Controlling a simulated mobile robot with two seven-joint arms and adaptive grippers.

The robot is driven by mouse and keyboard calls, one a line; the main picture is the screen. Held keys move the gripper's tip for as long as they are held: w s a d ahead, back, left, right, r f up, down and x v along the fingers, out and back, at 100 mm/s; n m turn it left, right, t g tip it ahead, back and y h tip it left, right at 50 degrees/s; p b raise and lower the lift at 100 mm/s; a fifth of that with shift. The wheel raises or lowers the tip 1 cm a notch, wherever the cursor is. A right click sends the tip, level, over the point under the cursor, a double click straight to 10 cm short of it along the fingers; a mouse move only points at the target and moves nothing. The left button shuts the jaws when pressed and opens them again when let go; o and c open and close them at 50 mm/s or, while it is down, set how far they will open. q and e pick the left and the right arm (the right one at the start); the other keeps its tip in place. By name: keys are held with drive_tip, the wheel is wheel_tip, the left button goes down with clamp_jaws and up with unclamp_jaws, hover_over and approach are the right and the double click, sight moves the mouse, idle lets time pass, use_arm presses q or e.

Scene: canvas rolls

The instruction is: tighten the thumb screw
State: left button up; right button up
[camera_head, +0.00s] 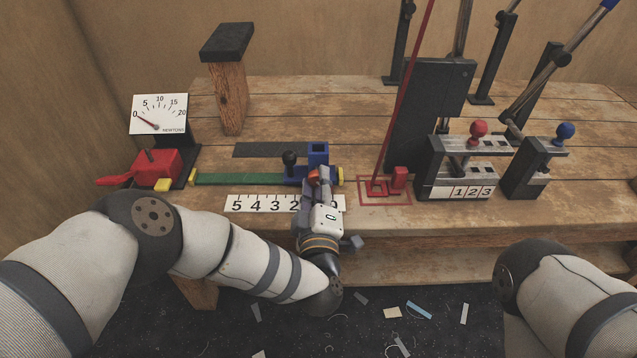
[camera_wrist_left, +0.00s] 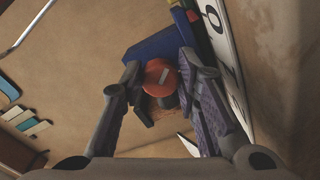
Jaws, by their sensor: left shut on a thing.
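The thumb screw (camera_wrist_left: 162,77) is a red round knob with a pale line across its top. It sits on a blue block (camera_head: 318,152) at the right end of a green track (camera_head: 245,179). My left gripper (camera_wrist_left: 165,85) has its two fingers on either side of the knob and is shut on it. In the head view the red knob (camera_head: 314,176) shows partly, mostly hidden by my left gripper (camera_head: 316,184). My right gripper is out of view; only part of my right arm shows at the lower right.
A white number scale (camera_head: 265,203) lies in front of the track. A red clamp (camera_head: 157,166) and a newton gauge (camera_head: 159,114) stand at left. A red outlined square (camera_head: 384,190) with a red block and slanted red rod is at right, near dark lever stands (camera_head: 465,165). Scraps litter the floor.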

use_arm(q)
drive_tip(key=o, duration=1.1)
drive_tip(key=shift+o, duration=0.2)
drive_tip(key=s, duration=1.2)
drive_tip(key=shift+r, duration=0.1)
